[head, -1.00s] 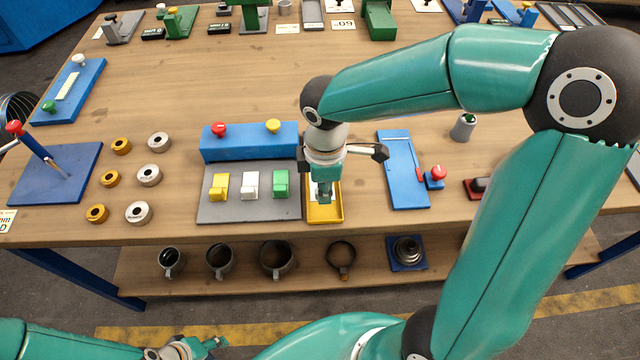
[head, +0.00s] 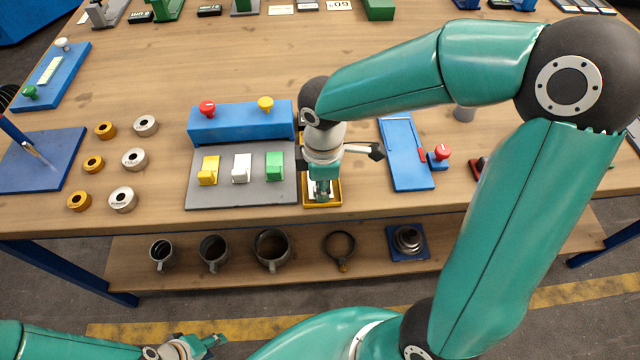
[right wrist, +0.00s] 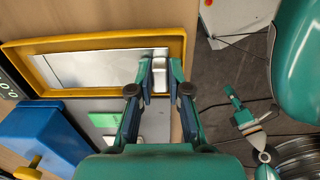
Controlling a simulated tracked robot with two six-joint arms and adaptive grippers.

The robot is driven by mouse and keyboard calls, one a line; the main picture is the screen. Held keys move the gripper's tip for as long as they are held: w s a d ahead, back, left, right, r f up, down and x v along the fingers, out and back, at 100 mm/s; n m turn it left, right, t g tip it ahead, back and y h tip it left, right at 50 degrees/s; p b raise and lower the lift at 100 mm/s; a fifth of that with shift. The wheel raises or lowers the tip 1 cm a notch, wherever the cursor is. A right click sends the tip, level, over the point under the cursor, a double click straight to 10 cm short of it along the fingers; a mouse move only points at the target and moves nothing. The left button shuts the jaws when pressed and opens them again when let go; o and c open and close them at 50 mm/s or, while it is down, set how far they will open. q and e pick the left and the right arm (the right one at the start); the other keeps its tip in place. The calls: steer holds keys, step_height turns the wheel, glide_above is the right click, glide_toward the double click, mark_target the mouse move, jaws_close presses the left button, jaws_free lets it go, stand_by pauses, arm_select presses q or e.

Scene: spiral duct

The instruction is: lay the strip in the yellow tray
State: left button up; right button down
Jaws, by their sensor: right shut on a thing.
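The yellow tray (head: 336,203) lies at the table's near edge, right of the grey board. In the right wrist view its yellow rim (right wrist: 100,39) frames a flat silvery strip (right wrist: 90,68), which looks to lie within the rim; I cannot tell whether it touches the floor. My right gripper (head: 321,194) is over the tray. It also shows in the right wrist view (right wrist: 160,72), shut on the strip's end near the tray's short side. In the head view the gripper hides most of the strip. My left gripper (head: 208,343) is low, away from the table; its jaw gap is unclear.
The grey board (head: 240,195) with yellow, white and green blocks stands left of the tray, the blue box (head: 240,123) with red and yellow knobs behind it. A blue plate (head: 405,155) lies to the right. Mugs stand on the shelf (head: 310,278) below.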

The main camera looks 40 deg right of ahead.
steer(key=c, duration=1)
jaws_free()
steer(key=shift+c, duration=0.2)
steer(key=o, duration=0.6)
steer(key=shift+r, duration=0.15)
steer(key=shift+r+p, duration=3)
steer(key=shift+r, duration=0.45)
steer(key=shift+s+f, duration=0.1)
